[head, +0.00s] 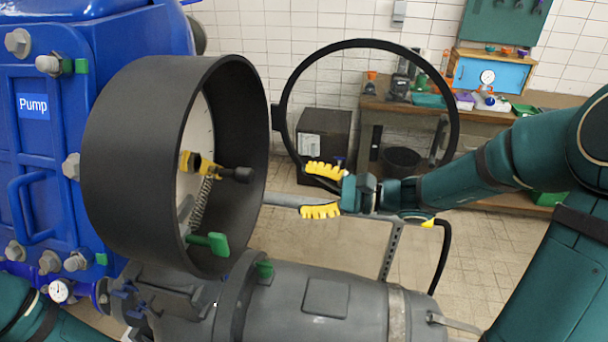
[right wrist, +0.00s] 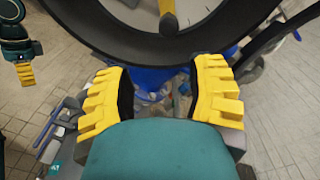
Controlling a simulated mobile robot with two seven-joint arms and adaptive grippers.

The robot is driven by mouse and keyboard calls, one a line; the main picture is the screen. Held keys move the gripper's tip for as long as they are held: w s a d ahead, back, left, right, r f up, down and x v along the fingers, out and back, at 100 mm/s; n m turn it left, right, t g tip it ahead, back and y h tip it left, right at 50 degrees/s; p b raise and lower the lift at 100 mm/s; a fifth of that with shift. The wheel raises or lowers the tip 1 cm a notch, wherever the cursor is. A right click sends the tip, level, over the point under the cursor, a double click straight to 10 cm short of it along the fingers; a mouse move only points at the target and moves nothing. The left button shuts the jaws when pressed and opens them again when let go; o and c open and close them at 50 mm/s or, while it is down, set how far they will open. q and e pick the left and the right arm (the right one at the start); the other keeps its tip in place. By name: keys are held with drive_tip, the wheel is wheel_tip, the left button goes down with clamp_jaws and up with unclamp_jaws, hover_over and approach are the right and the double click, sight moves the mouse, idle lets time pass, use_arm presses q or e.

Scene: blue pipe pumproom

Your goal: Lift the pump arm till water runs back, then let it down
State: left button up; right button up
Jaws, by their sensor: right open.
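A yellow lever (head: 203,166) with a black knob sticks out inside the wide black round housing (head: 120,150) on the blue pump (head: 60,130); it looks like the pump arm. A coil spring (head: 201,203) hangs below it. My right gripper (head: 305,190) is open and empty, right of the housing mouth and apart from the lever, its fingers pointing left. In the right wrist view its two yellow fingers (right wrist: 160,82) stand apart, with the black rim and a yellow piece (right wrist: 168,25) ahead. My left gripper (right wrist: 25,72) shows only partly there. No running water is visible.
A black ring (head: 372,44), like an open round cover, stands behind my right gripper. A green handle (head: 210,243) sits at the housing's lower rim, above grey pipework (head: 340,300). A workbench (head: 400,110) with tools stands at the back. Tiled floor lies between.

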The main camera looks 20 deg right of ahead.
sight(253, 178)
drive_tip(key=x, duration=0.3)
drive_tip(key=b+x, duration=0.1)
drive_tip(key=x, duration=0.3)
drive_tip(key=r+b+x, duration=0.1)
drive_tip(key=x, duration=0.2)
drive_tip(key=shift+w+a+r, duration=0.1)
drive_tip(key=shift+w, duration=0.3)
drive_tip(key=shift+b+x, duration=0.4)
drive_tip(key=shift+x, duration=0.65)
drive_tip(key=shift+r, duration=0.2)
drive_tip(key=shift+c, duration=0.4)
